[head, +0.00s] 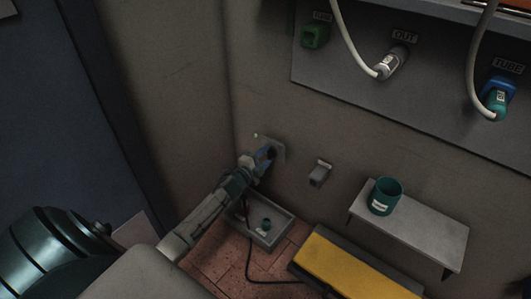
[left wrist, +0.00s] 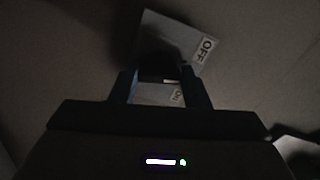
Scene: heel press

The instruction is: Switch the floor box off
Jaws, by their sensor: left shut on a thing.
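A pale switch plate (head: 279,149) is on the wall, and my left gripper (head: 268,154) is at it. In the left wrist view, the plate (left wrist: 150,25) carries an OFF label (left wrist: 207,49) at upper right and an ON label (left wrist: 177,97) lower down. My left gripper (left wrist: 160,84) is shut on a dark handle (left wrist: 158,62) in front of the plate. The handle is dim and partly hidden, so its exact setting cannot be told. My right gripper is not in view.
A yellow-topped pedal (head: 345,270) is on the brick floor, with a black cable (head: 249,265) nearby. A shelf (head: 437,235) holds a teal cup (head: 386,195). A small grey wall fitting (head: 319,174) is right of the plate. A panel with hoses (head: 430,90) hangs above.

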